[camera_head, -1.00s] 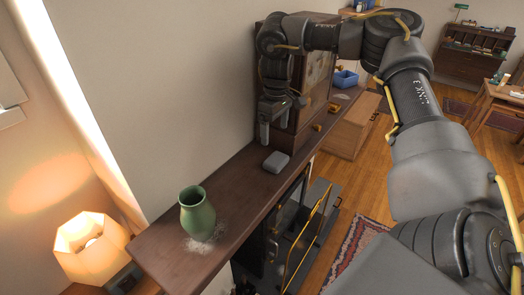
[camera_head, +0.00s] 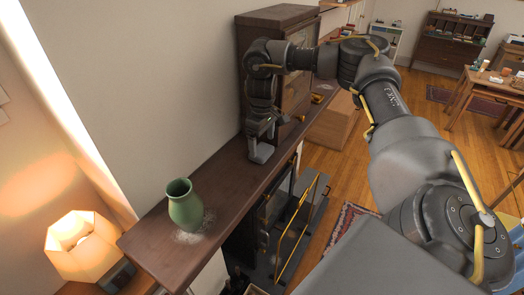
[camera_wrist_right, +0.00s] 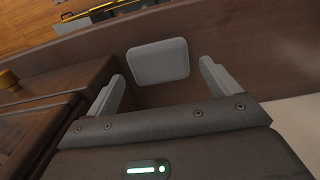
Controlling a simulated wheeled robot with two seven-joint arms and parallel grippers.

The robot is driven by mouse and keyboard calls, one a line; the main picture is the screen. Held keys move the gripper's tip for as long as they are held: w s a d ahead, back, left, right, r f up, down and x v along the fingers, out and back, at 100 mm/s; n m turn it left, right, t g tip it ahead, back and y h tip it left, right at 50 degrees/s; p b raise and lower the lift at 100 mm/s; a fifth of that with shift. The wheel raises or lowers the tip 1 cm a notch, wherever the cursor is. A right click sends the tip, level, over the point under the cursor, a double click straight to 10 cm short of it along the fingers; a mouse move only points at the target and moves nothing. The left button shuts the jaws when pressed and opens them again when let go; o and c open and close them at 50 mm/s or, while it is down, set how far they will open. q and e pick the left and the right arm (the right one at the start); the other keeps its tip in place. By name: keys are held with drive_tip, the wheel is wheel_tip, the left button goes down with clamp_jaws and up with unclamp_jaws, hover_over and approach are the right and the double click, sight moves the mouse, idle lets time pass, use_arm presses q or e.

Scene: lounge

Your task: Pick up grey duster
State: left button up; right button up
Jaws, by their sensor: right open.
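The grey duster (camera_head: 261,154), a small flat block with rounded corners, lies on the dark wooden mantel shelf (camera_head: 232,181). In the head view my right gripper (camera_head: 258,146) is right over it and partly hides it. In the right wrist view the duster (camera_wrist_right: 158,61) shows whole, a little beyond the gap between the two fingertips of my right gripper (camera_wrist_right: 161,74). The fingers are spread wide and hold nothing. I cannot tell whether they touch the duster. My left gripper is not in view.
A green vase (camera_head: 184,205) stands near the shelf's front end, beside a pale powder patch (camera_head: 197,229). A wooden cabinet-like clock (camera_head: 301,68) stands behind my right gripper. A lit lamp (camera_head: 80,245) is at lower left. The shelf between vase and duster is clear.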

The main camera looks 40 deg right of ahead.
sight(262, 150)
drive_tip(key=f, duration=0.3)
drive_tip(key=shift+w+d+f, duration=0.1)
drive_tip(key=shift+w, duration=0.15)
drive_tip(key=shift+s, duration=0.1)
drive_tip(key=c, duration=0.7)
drive_tip(key=shift+c, duration=0.2)
